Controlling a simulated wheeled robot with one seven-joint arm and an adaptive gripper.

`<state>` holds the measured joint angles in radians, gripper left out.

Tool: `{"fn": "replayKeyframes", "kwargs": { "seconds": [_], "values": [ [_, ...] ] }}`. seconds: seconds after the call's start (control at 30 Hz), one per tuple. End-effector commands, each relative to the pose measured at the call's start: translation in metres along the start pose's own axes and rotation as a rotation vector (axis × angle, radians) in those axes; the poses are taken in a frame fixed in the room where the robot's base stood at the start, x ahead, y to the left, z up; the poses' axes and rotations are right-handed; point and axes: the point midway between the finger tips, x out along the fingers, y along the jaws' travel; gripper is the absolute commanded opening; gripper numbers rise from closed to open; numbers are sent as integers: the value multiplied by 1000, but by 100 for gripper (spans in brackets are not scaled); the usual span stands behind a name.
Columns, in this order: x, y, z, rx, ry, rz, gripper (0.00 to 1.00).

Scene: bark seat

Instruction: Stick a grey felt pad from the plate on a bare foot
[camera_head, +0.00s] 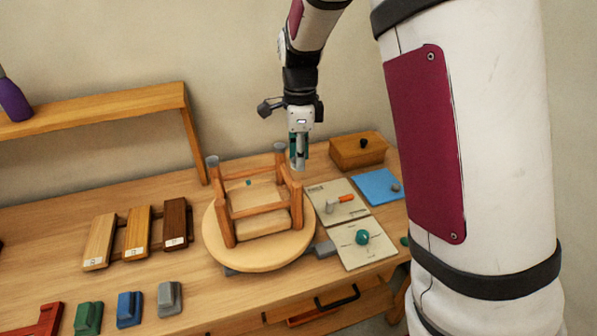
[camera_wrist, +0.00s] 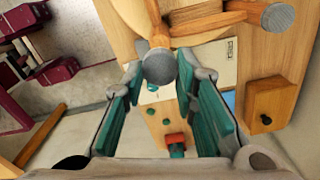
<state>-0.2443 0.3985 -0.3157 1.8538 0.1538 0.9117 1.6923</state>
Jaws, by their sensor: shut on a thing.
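A wooden stool (camera_head: 262,257) lies upside down on the bench with its legs up. Grey round caps show on a left leg end (camera_head: 212,160) and a back leg end (camera_head: 279,148); the wrist view shows one grey leg end (camera_wrist: 277,17) at the upper right. My gripper (camera_head: 298,165) points down at the stool's right side, just right of the back capped leg. In the wrist view its teal fingers are on either side of a grey round pad (camera_wrist: 160,68), in line with a wooden leg. Whether pad and leg touch is unclear. I cannot make out the plate for certain.
Two pale cards with tools (camera_head: 325,190) (camera_head: 355,258), a blue mat (camera_head: 375,183) and a wooden box (camera_head: 350,155) lie right of the stool. Wood samples (camera_head: 138,232) lie left; coloured blocks (camera_head: 130,308) lie in front. A raised shelf (camera_head: 100,105) stands behind.

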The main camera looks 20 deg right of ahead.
Motion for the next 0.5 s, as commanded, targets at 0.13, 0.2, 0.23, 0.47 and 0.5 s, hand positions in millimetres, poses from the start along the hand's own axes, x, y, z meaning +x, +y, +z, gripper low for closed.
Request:
{"fn": "replayKeyframes", "kwargs": {
  "seconds": [0.13,0.2,0.23,0.47,0.5],
  "values": [
    [2,-1,-1,3,1,2,18],
    [7,-1,-1,3,1,2,18],
    [10,-1,-1,3,1,3,18],
    [30,-1,-1,3,0,3,18],
    [34,-2,-1,2,0,2,18]
  ]
}}
